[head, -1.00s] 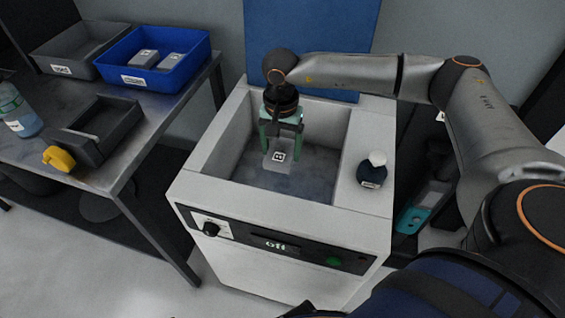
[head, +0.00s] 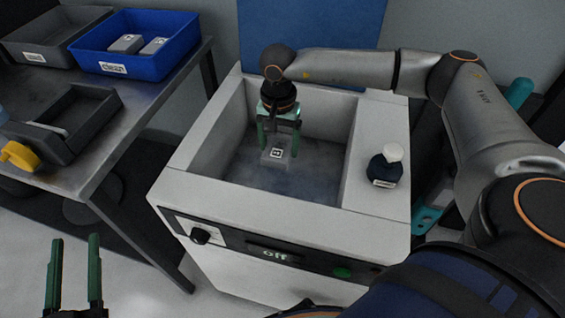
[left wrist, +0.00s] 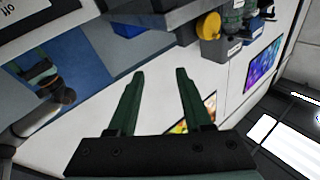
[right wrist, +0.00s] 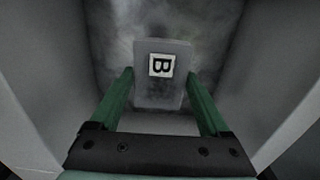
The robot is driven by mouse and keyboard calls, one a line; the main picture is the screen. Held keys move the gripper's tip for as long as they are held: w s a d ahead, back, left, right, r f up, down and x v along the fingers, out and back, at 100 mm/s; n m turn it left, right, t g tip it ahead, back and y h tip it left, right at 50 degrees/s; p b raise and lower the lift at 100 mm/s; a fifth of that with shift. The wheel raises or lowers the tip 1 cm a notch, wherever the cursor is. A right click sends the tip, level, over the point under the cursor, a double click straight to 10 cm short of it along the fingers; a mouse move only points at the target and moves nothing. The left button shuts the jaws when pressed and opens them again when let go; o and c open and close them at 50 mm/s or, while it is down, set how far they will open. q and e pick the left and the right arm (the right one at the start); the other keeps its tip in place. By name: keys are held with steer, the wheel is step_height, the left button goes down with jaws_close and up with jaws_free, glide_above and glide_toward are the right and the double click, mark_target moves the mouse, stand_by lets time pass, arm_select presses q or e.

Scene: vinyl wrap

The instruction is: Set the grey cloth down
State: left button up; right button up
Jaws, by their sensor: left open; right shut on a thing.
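The grey cloth (head: 273,160) looks like a flat grey block with a white tag. It is inside the grey basin of the white machine (head: 240,200). My right gripper (head: 279,150) reaches down into the basin and is shut on the cloth.
A dark blue bottle with a white cap (head: 385,166) stands on the machine's right ledge. The machine's display (head: 275,252) reads "off". The left table (head: 150,115) holds a blue bin (head: 150,68) with two grey pieces, a grey bin (head: 35,55) and a dark tray (head: 75,145).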

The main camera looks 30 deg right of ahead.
mark_target(279, 147)
step_height(279, 147, down, 3)
steer(key=shift+f+b, duration=0.1)
steer(key=shift+b, duration=0.95)
step_height(279, 147, down, 5)
steer(key=shift+r+b, duration=0.15)
steer(key=shift+b, duration=0.45)
steer(key=shift+f, duration=0.2)
arm_select(q)
steer(key=s+r+m+t+h, duration=0.1)
steer(key=s+r+m+h, duration=0.2)
steer(key=r+h, duration=0.1)
steer(key=s+d+r+m+t+h+b, duration=0.1)
steer(key=s+r+m+t+h, duration=0.1)
steer(key=s+r+m+h, duration=0.2)
steer(key=shift+d+r+h, duration=0.25)
steer(key=shift+r+h, duration=0.35)
steer(key=shift+r, duration=1.2)
arm_select(e)
steer(key=shift+f, duration=2.35)
arm_select(q)
steer(key=shift+s+f+b, duration=0.1)
steer(key=shift+b, duration=0.2)
arm_select(e)
steer(key=shift+f, duration=0.1)
steer(key=o, duration=1.2)
steer(key=shift+c, duration=0.2)
